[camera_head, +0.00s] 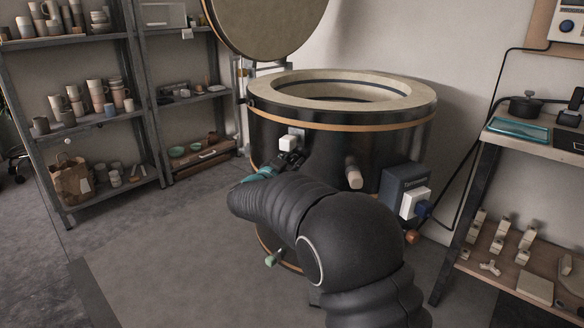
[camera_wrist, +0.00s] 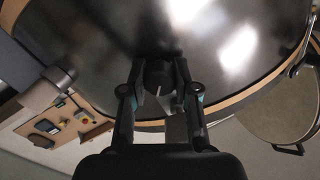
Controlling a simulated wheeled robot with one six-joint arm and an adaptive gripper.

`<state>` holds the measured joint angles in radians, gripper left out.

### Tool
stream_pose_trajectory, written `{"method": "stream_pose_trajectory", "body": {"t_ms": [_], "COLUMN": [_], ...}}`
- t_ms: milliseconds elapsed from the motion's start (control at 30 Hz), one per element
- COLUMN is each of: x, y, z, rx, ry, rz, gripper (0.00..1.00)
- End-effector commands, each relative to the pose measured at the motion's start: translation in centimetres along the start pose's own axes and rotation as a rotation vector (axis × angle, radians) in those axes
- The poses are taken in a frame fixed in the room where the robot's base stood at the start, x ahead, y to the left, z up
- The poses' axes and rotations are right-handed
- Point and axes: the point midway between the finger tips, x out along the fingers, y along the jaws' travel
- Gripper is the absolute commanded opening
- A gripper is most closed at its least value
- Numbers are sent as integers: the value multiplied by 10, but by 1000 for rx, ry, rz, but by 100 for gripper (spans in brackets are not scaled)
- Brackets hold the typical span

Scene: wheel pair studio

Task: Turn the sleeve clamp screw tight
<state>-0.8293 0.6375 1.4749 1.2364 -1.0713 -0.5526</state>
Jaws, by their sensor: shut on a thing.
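My gripper (camera_head: 287,160) is at the front left of a round dark kiln (camera_head: 400,135), mostly hidden behind my arm in the head view. In the wrist view my gripper (camera_wrist: 160,88) has one finger on each side of a dark knob, which I take for the sleeve clamp screw (camera_wrist: 157,72). The fingers are shut on it, against the kiln's shiny side. A light metal piece (camera_wrist: 176,126) shows between the fingers, below the knob. A white block (camera_head: 288,142) sits just above my gripper on the kiln wall. How tight the screw is cannot be told.
The kiln's round lid (camera_head: 266,22) stands open. A peg (camera_head: 353,172) and a grey control box (camera_head: 404,187) stick out from its wall. Shelves with pottery (camera_head: 95,100) stand left. A workbench (camera_head: 535,140) with kiln props below stands right.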

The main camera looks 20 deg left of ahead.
Motion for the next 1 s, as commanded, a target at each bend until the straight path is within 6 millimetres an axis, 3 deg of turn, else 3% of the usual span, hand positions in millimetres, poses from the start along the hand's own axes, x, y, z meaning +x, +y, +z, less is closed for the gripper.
{"method": "stream_pose_trajectory", "body": {"t_ms": [1000], "x": [0], "y": [1], "z": [1], "rx": [931], "ry": [0], "rz": [-2], "gripper": [0]}}
